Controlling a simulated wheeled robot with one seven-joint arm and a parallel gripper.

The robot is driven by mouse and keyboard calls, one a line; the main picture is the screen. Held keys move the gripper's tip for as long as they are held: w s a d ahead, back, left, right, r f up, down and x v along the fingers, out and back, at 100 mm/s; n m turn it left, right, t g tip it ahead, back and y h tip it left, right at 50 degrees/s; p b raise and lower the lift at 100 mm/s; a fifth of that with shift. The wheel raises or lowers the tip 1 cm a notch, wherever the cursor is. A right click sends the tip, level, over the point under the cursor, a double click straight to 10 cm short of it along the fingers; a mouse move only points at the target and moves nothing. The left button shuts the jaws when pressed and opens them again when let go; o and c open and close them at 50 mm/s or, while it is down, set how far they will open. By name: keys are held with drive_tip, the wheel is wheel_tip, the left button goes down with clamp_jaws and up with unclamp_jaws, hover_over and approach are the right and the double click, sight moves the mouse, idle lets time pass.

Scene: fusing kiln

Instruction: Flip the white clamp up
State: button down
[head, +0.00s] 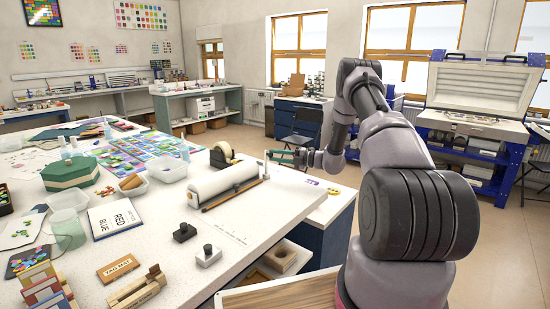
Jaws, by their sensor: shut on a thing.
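My gripper (270,156) is small in the head view, reaching left over the worktop at the right end of the white paper roll (222,181). Its jaws are shut on a small, pale upright piece, which looks like the white clamp (265,168). The clamp stands close to the roll's end. The fingers partly cover it, and its exact tilt is too small to tell.
A black block (184,233) and a white block (208,256) with dark knobs sit nearer. An open kiln (482,95) stands at the right.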

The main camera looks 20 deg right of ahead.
drive_tip(key=shift+d, duration=0.1)
idle(0.3)
drive_tip(key=c, duration=0.7)
unclamp_jaws()
drive_tip(key=shift+o, duration=0.2)
drive_tip(key=v, duration=1)
drive_tip(key=shift+s+d, duration=0.2)
drive_tip(key=shift+d, duration=0.1)
drive_tip(key=shift+f, duration=0.1)
